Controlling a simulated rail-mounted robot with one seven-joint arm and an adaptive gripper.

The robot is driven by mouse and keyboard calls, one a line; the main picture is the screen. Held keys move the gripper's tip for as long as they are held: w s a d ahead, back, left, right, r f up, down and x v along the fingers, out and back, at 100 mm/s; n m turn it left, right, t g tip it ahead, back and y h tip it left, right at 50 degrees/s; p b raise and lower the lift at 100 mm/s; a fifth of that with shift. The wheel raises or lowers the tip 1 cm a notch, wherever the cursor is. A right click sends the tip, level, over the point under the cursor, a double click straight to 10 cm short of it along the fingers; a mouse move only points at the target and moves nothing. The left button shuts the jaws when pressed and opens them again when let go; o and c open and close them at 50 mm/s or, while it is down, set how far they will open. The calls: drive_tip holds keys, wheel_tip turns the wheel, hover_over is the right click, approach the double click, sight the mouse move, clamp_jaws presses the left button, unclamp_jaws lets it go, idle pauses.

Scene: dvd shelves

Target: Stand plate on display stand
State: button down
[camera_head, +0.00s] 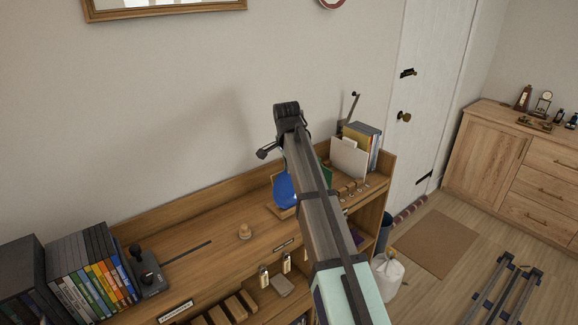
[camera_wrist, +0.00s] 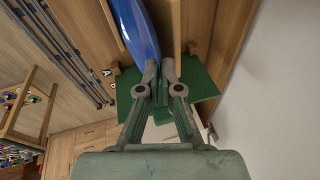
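The blue plate (camera_wrist: 137,28) shows nearly edge-on in the wrist view, and its near rim runs down to my fingertips. My gripper (camera_wrist: 160,72) has its two fingers close together, with the plate's rim between them. In the head view the plate (camera_head: 284,191) is tilted up over the shelf top, partly covered by my arm, which hides my gripper. A wooden piece (camera_head: 282,212), perhaps the display stand, shows below the plate. Whether the plate touches it cannot be told.
A green panel (camera_wrist: 203,84) is close behind my fingers. Books (camera_head: 358,150) stand right of my arm, by the shelf's end. A small wooden knob (camera_head: 245,231) stands left of the plate, and DVD cases (camera_head: 90,275) are far left. The shelf top between is mostly clear.

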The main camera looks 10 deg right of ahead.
drive_tip(key=shift+f, duration=0.25)
drive_tip(key=c, duration=1.2)
unclamp_jaws()
drive_tip(key=shift+c, duration=0.2)
drive_tip(key=v, duration=1.2)
